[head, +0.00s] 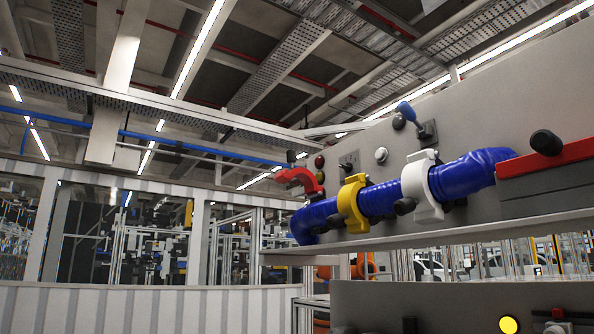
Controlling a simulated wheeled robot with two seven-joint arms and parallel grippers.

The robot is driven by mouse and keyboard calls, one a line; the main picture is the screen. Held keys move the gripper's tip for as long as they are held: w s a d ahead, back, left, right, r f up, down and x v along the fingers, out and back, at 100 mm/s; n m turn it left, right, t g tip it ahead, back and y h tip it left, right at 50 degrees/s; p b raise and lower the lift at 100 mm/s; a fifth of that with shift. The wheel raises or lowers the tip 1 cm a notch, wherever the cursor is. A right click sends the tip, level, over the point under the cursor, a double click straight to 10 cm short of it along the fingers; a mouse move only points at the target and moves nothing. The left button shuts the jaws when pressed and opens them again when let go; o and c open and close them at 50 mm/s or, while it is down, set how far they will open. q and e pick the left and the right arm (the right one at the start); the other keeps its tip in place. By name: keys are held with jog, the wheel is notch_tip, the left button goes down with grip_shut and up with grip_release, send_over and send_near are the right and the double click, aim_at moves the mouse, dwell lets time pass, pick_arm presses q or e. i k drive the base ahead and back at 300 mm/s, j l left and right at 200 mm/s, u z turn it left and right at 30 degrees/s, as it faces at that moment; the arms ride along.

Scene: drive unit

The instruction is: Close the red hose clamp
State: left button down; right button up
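The red hose clamp (297,179) is at the left end of the blue hose (380,200), on the grey drive unit panel (490,110). Its red upper part stands out to the left, raised off the hose, so the clamp looks open. A yellow clamp (353,203) and a white clamp (422,188) sit around the hose to its right. The lower part of the red clamp is hidden or too small to tell. Neither of my grippers shows in the head view.
A red and dark grey block with a black knob (545,142) is at the right edge. A blue-handled lever (408,113) and several buttons are on the panel above the hose. A shelf edge (440,234) runs below the hose. A pale ribbed wall (150,308) stands at lower left.

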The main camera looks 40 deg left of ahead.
aim_at(306, 177)
jog(key=j+z, duration=0.1)
jog(key=j, duration=0.45)
jog(key=k+j, duration=0.1)
jog(key=j, duration=0.4)
jog(key=j+z, duration=0.15)
jog(key=j, duration=0.4)
jog(key=k+j, duration=0.1)
jog(key=j, duration=0.45)
jog(key=k+j+z, duration=0.15)
jog(key=j, duration=0.9)
jog(key=k+j+z, duration=0.15)
jog(key=j, duration=0.35)
jog(key=k+j, duration=0.15)
jog(key=j, duration=0.35)
jog(key=i+z, duration=0.05)
